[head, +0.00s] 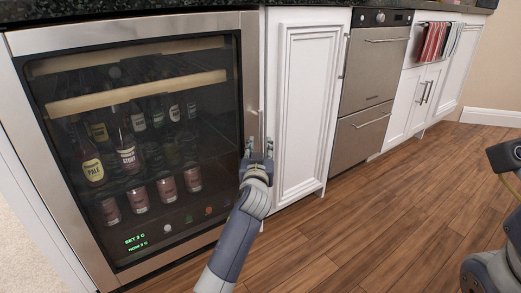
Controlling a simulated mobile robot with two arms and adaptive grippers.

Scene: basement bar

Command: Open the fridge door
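The fridge (130,125) is a steel-framed glass-door cooler at the left of the head view. Its door (251,75) looks shut, and bottles and cans show behind the dark glass. My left gripper (259,143) is at the right edge of the door frame, beside the white cabinet. Its two fingers point up and stand apart, with a gap between them. I cannot tell whether they touch the door edge, and no handle shows clearly there. Part of my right arm (488,272) shows at the lower right; its fingertips are not visible.
A white cabinet (305,110) stands directly right of the fridge, then steel drawers (373,75) and more white cabinets with towels (434,42). A dark counter (110,15) runs above. The wooden floor (390,200) in front is clear.

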